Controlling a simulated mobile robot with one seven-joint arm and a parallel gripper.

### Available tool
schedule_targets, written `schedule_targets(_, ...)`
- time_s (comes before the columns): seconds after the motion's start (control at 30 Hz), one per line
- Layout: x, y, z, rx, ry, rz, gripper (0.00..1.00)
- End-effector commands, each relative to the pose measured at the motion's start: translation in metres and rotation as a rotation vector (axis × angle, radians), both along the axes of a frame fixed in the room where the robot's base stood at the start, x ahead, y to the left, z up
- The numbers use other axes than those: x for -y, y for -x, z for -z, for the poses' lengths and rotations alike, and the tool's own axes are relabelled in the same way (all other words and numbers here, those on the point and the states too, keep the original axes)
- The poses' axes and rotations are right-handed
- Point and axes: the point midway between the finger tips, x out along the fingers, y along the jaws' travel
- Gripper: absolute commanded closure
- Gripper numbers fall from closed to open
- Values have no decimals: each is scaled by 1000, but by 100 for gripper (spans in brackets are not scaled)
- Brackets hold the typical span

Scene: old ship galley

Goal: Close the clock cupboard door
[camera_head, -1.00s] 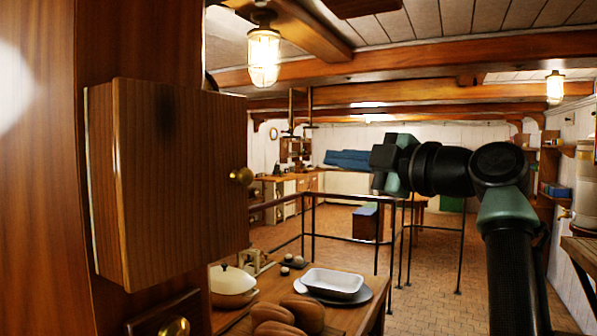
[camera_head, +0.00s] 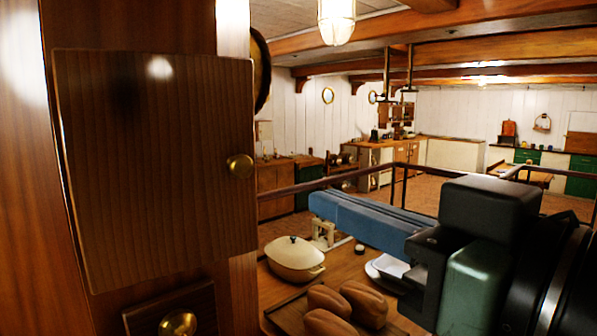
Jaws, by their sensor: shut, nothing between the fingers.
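The clock cupboard door (camera_head: 150,190) is a dark wooden panel on the wooden post at the left, facing me almost flat. Its brass knob (camera_head: 240,166) sits near its right edge. I cannot tell from this angle whether a gap stands behind the door. My gripper (camera_head: 316,204) comes in from the lower right, its long blue fingers shut with nothing between them and pointing left. The fingertips show to the right of and a little below the knob, apart from it in the picture.
Below my gripper, a wooden counter holds a cream lidded pot (camera_head: 294,260), several brown loaves (camera_head: 345,300) and a white dish (camera_head: 388,268), partly hidden by my gripper. A rail (camera_head: 300,188) runs behind. Another brass knob (camera_head: 178,324) is below the door.

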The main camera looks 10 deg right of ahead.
Motion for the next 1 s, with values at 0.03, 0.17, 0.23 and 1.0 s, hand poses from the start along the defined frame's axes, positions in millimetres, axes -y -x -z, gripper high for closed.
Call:
schedule_targets(0.03, -3, -4, -1, -3, -2, -3, 100)
schedule_targets(0.17, -12, -20, -3, -4, -3, -4, 100)
schedule_targets(0.23, -19, -33, -4, -5, -2, -4, 100)
schedule_targets(1.0, -65, -121, 0, 2, 1, 2, 100)
